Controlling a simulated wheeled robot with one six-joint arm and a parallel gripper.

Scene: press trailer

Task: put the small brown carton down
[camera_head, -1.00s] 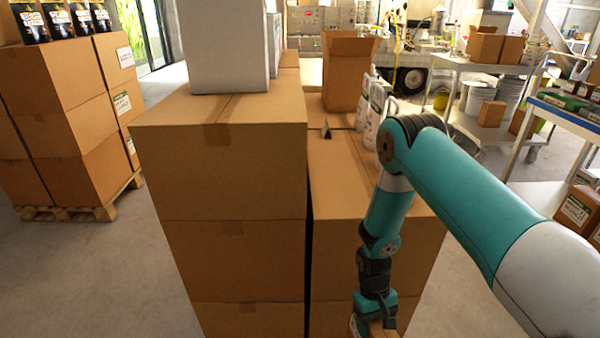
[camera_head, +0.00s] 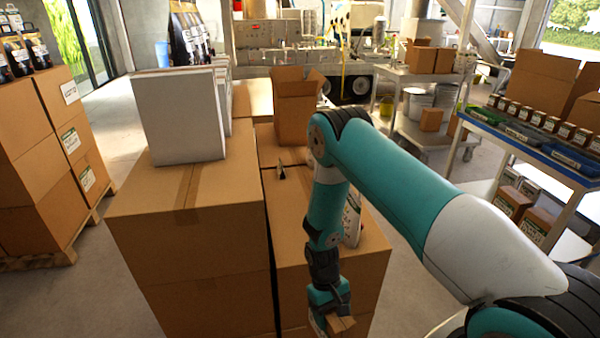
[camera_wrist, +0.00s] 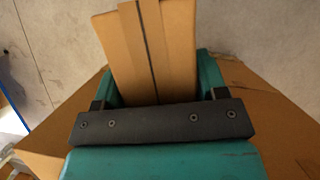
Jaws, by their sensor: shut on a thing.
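The small brown carton (camera_wrist: 180,60) is held between the two fingers of my gripper (camera_wrist: 158,85) in the wrist view. A dark line runs along the carton's middle. In the head view my gripper (camera_head: 330,310) hangs low in front of the right stack of large cartons, with part of the small carton (camera_head: 341,324) showing at the bottom edge. The wrist view shows grey floor beyond the carton and large brown cardboard beneath the gripper. I cannot tell whether the carton touches anything besides my gripper.
Large stacked cartons (camera_head: 190,225) stand in the middle, with a white box (camera_head: 180,115) and an open carton (camera_head: 293,110) on top. A blue-edged workbench (camera_head: 530,148) with trays and small boxes stands at the right. A pallet stack (camera_head: 45,170) stands at the left. Grey floor (camera_head: 420,200) lies between.

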